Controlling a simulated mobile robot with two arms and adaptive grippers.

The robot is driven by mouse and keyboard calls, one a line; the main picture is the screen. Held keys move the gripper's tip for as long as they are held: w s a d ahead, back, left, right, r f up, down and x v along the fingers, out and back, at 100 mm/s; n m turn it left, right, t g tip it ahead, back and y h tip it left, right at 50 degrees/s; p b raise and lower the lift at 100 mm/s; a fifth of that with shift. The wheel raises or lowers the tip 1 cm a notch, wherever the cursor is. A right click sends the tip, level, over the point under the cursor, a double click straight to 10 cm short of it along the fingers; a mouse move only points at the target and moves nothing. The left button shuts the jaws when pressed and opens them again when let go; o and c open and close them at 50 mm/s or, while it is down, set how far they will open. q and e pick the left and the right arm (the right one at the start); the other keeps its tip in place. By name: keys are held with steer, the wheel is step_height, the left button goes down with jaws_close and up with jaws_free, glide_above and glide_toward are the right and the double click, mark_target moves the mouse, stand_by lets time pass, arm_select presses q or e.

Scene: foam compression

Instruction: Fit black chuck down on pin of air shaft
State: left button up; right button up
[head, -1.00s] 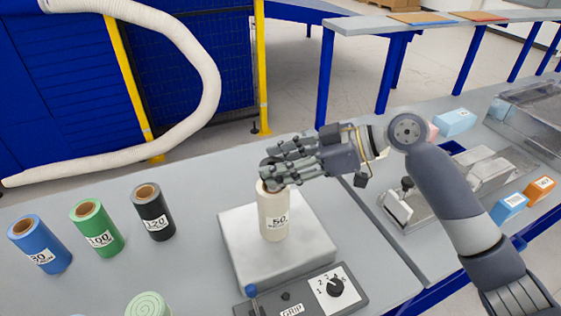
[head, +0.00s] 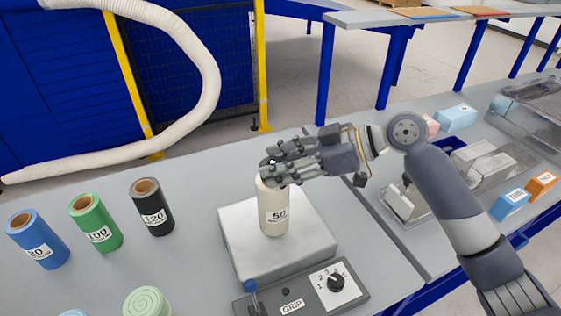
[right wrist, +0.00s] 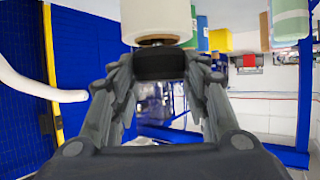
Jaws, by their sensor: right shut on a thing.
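My right gripper (head: 272,172) is over the top end of a cream roll labelled 50 (head: 274,215), which stands upright on a grey block. In the right wrist view the gripper (right wrist: 160,75) is shut on the black chuck (right wrist: 160,66), a short dark cylinder between its fingers. That view is turned over, so the cream roll (right wrist: 157,18) shows above the chuck. A thin brown core edge (right wrist: 157,42) shows between roll and chuck. The chuck looks lined up with the core, close to it. The shaft pin is hidden. My left gripper is out of view.
A grey control box (head: 305,290) with a dial and a blue-tipped lever stands in front of the block (head: 318,250). Blue (head: 38,242), green (head: 96,225) and black (head: 152,208) rolls stand left. A rolled light-green foam (head: 148,303) is at the front edge.

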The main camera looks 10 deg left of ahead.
steer(key=shift+f, duration=0.5)
steer(key=o, duration=1.1)
steer(key=shift+o, duration=0.2)
steer(key=shift+d+r, duration=0.3)
steer(key=shift+r, duration=0.1)
steer(key=d+r+p, duration=0.3)
steer(key=d+r, duration=0.2)
steer(key=shift+d+r, duration=0.15)
steer(key=shift+d, duration=0.2)
stand_by(0.4)
